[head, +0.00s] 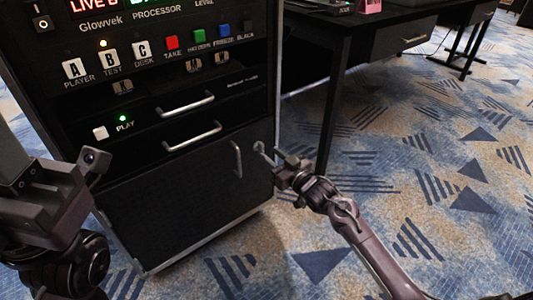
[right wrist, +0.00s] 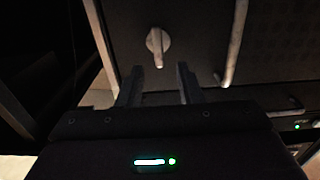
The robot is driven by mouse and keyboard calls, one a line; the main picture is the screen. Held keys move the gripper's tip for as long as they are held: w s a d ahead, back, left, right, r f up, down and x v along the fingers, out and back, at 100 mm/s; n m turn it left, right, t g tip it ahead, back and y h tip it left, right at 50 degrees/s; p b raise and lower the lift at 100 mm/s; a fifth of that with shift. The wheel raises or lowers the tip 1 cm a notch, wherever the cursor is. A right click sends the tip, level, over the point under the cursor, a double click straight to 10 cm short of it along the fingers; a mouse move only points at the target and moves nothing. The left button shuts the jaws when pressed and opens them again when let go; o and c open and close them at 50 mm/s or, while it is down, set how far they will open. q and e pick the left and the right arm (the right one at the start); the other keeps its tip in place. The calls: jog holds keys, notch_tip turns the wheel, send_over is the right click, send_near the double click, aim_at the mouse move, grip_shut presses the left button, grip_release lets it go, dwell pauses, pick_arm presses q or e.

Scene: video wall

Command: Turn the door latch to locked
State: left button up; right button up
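The door latch (head: 259,148) is a small light metal turn-knob on the right side of the black lower cabinet door (head: 170,205). In the right wrist view the latch (right wrist: 158,41) shows a round base with a short lever pointing down in the picture, toward my fingers. My right gripper (head: 279,158) is just in front of and to the right of the latch. Its two fingers (right wrist: 160,82) are apart with nothing between them, and the latch lies beyond their tips. My left gripper (head: 88,170) is at the left, away from the latch; its finger gap is unclear.
A vertical door handle (head: 238,160) stands left of the latch; it also shows in the right wrist view (right wrist: 235,42). Two drawer handles (head: 188,104) and (head: 193,137) stick out above. A black desk (head: 345,30) stands to the right. Carpet (head: 440,180) is open there.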

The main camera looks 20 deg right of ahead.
aim_at(263, 148)
jog(key=shift+b+x, duration=0.8)
jog(key=shift+x, duration=1.4)
jog(key=shift+c, duration=0.3)
grip_shut()
